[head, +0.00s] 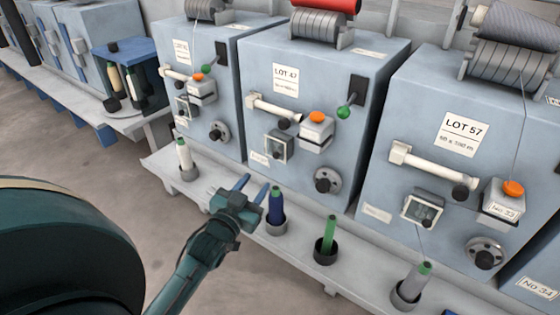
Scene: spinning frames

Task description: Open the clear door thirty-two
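Small clear doors in pale frames sit on the fronts of the blue-grey machines. One clear door (277,147) is on the LOT 47 machine (325,75), one clear door (422,210) is on the LOT 57 machine (430,95), and a partly covered one (182,110) is on the machine to the left. All look closed. I cannot read which one is thirty-two. My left gripper (256,183) is open and empty, its two blue fingers apart. It appears below and left of the LOT 47 door, clear of it, by the blue bobbin (276,206). My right gripper is out of view.
A pale ledge (300,246) runs along the machines. On it stand a green bobbin (327,240), a grey bobbin (411,285) and a white bobbin (185,158) in dark cups. White roller bars (273,108) jut above the doors. A blue stand (128,85) is at left.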

